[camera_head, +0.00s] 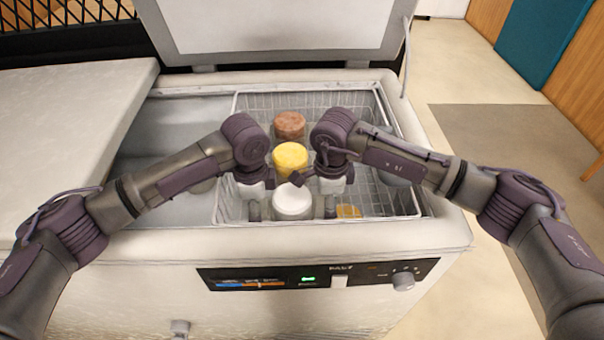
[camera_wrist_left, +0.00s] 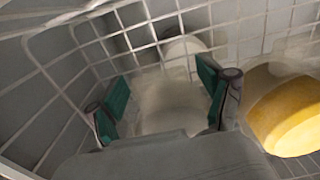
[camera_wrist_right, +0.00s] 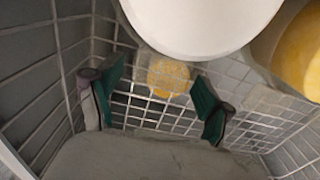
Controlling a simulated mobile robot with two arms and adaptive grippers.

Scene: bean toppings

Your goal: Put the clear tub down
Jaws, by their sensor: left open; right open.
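A clear, see-through tub (camera_wrist_left: 170,105) stands in the wire basket, between the spread fingers of my left gripper (camera_wrist_left: 160,100) in the left wrist view. I cannot tell whether the fingers touch it. In the head view my left gripper (camera_head: 256,188) points down into the basket, left of a white-lidded tub (camera_head: 292,202), and mostly hides the clear tub. My right gripper (camera_head: 332,183) is open and empty, right of the white lid. It also shows in the right wrist view (camera_wrist_right: 155,100), with the white lid (camera_wrist_right: 200,20) just beyond it.
The wire basket (camera_head: 385,108) hangs in the open chest freezer (camera_head: 440,232). A yellow-lidded tub (camera_head: 290,158) and a brown-lidded one (camera_head: 289,125) stand behind the white lid. A small yellow item (camera_head: 348,211) lies low at the right front. The freezer's left compartment (camera_head: 185,120) looks mostly empty.

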